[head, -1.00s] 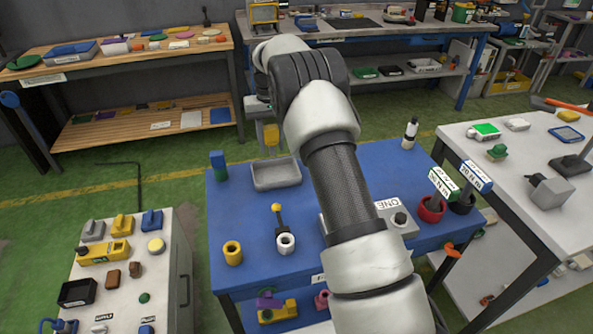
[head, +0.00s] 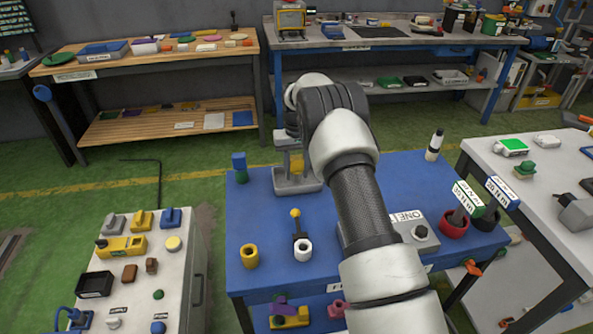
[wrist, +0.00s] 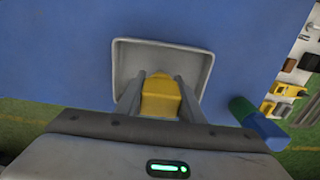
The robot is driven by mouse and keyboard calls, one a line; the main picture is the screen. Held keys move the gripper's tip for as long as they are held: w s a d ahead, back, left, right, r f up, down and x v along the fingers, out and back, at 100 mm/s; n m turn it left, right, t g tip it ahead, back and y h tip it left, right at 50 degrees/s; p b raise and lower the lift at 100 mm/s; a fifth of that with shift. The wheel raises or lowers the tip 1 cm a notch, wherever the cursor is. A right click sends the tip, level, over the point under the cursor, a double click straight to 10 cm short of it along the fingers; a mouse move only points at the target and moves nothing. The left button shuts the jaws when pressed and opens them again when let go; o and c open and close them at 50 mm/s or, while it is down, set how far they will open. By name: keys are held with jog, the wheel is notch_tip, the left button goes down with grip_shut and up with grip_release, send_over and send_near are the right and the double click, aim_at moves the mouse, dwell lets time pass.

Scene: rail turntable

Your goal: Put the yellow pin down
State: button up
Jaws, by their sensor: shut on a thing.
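The yellow pin (wrist: 160,97) is between the two fingers of my gripper (wrist: 160,92) in the wrist view, and the gripper is shut on it. In the head view the pin (head: 297,163) shows as a small yellow piece below my gripper (head: 294,160), over the grey tray (head: 284,188). The grey tray (wrist: 197,68) lies on the blue table, and its inside looks empty in the wrist view. The pin's lower end is partly hidden by the fingers, and I cannot tell whether it touches the tray.
On the blue table (head: 262,215) are a green-and-blue block (head: 240,167), a yellow ring (head: 249,256), a white ring (head: 302,250) with a yellow-knobbed lever, a grey box marked ONE (head: 419,235), a red cup (head: 453,225) and a white bottle (head: 434,145). Bare table lies left of the tray.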

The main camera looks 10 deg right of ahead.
jog(key=shift+f, duration=0.2)
jog(key=o, duration=1.2)
